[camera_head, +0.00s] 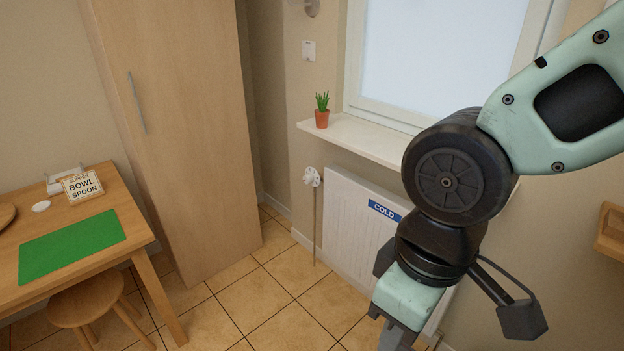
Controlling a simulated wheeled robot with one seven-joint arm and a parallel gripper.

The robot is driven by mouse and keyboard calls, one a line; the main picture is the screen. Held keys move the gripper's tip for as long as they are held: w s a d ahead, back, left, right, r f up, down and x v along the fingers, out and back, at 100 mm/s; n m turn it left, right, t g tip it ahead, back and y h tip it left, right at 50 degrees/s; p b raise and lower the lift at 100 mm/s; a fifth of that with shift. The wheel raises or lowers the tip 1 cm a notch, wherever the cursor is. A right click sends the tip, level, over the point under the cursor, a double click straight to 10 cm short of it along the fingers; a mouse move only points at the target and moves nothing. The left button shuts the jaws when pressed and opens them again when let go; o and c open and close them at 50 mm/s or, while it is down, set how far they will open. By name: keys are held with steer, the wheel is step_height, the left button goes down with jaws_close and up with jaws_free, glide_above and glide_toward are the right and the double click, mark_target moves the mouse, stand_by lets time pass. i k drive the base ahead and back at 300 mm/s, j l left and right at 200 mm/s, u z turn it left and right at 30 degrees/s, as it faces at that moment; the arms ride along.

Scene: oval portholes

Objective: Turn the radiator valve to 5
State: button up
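The radiator valve (312,177) is a small white knob at the upper left corner of the white radiator (345,225), below the windowsill. A thin pipe runs down from it to the floor. Its numbers are too small to read, so its setting cannot be told. My gripper (455,290) hangs in front of the radiator's right part, to the right of and lower in the picture than the valve, well apart from it. The lower end of the gripper is cut off by the frame.
A blue COLD sign (383,210) is on the radiator. The windowsill (365,138) with a potted plant (322,110) juts out above the valve. A tall cabinet (180,130) and a wooden table (125,195) with a stool (85,305) stand left. Tiled floor (275,290) between is clear.

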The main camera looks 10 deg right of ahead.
mark_target(307, 178)
steer(key=i+j+z, duration=0.1)
steer(key=i+j, duration=0.2)
steer(key=i+j+z, duration=0.15)
steer(key=i+j, duration=0.15)
steer(key=i+j+z, duration=0.1)
steer(key=i+j, duration=0.15)
steer(key=j, duration=0.2)
steer(key=i+j+z, duration=0.1)
steer(key=i+j, duration=0.15)
steer(key=j, duration=0.15)
steer(key=i+j+z, duration=0.1)
steer(key=i+j, duration=0.15)
steer(key=j, duration=0.15)
steer(key=i+j+z, duration=0.15)
steer(key=j, duration=0.3)
steer(key=i+l, duration=0.05)
steer(key=i, duration=0.05)
